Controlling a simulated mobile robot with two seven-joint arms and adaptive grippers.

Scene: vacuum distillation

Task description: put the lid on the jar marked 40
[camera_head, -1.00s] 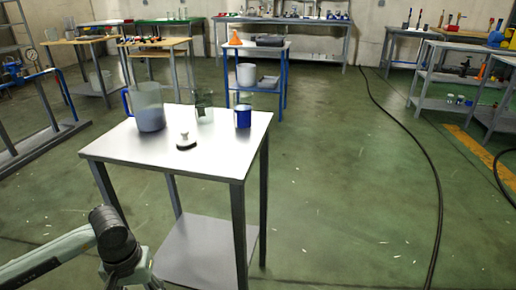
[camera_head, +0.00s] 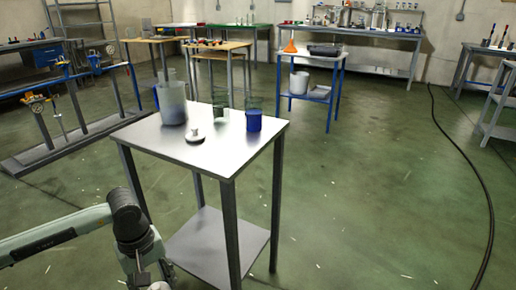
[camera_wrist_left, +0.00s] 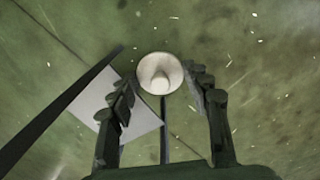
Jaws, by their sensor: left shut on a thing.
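My left gripper (camera_wrist_left: 162,80) is shut on a white round lid-like piece with a central knob (camera_wrist_left: 160,72), held over the floor. In the head view my left arm is at the bottom left, in front of the table (camera_head: 228,157), and its gripper is mostly cut off. On the table stand a greenish clear glass jar (camera_head: 219,106) and a clear jar with blue contents (camera_head: 254,121). A small white knobbed lid (camera_head: 195,136) lies on the tabletop in front of them. No mark 40 is readable on either jar. My right gripper is not in view.
A large translucent pitcher (camera_head: 172,102) with a blue handle stands at the tabletop's back left. The table's front and right parts are clear. A blue-framed table (camera_head: 338,75) stands behind, a pipe rig (camera_head: 75,110) at left. A black cable (camera_head: 478,180) lies on the floor at right.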

